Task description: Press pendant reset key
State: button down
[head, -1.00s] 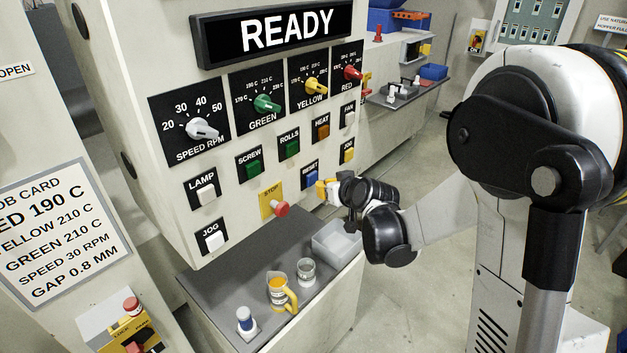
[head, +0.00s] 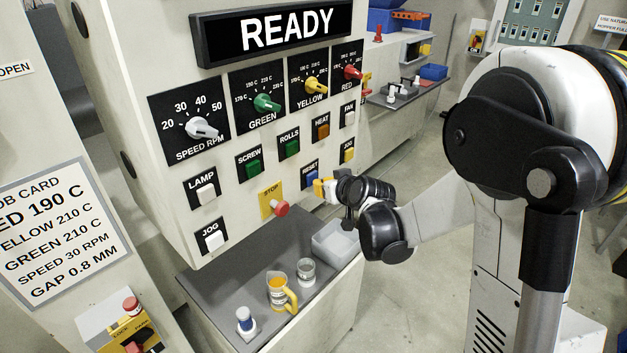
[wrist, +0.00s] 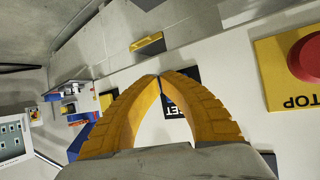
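The blue reset key (head: 312,177) sits on its black label plate on the pale control panel (head: 230,222), right of the red stop button (head: 281,208). My gripper (head: 319,187) is at the panel face, just below and right of the key in the head view. In the wrist view the yellow fingers (wrist: 159,77) meet at their tips, with nothing between the tips. Behind them the black reset plate (wrist: 187,100) is partly hidden, with a sliver of blue beside it. I cannot tell whether the fingertips touch the key.
The yellow stop plate (wrist: 275,72) with its red button is close by in the wrist view. Other coloured keys and knobs surround the reset key.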

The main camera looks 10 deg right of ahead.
jog(key=shift+w+a, duration=0.25)
jog(key=shift+w, duration=0.1)
dwell(0.6)
dwell(0.3)
jog(key=shift+s+d, duration=0.5)
jog(key=shift+s, duration=0.2)
jog(key=s+d, duration=0.1)
jog(key=s, duration=0.1)
jog(key=s+d, duration=0.2)
jog(key=shift+b, duration=0.35)
jog(key=shift+r, duration=0.1)
dwell(0.4)
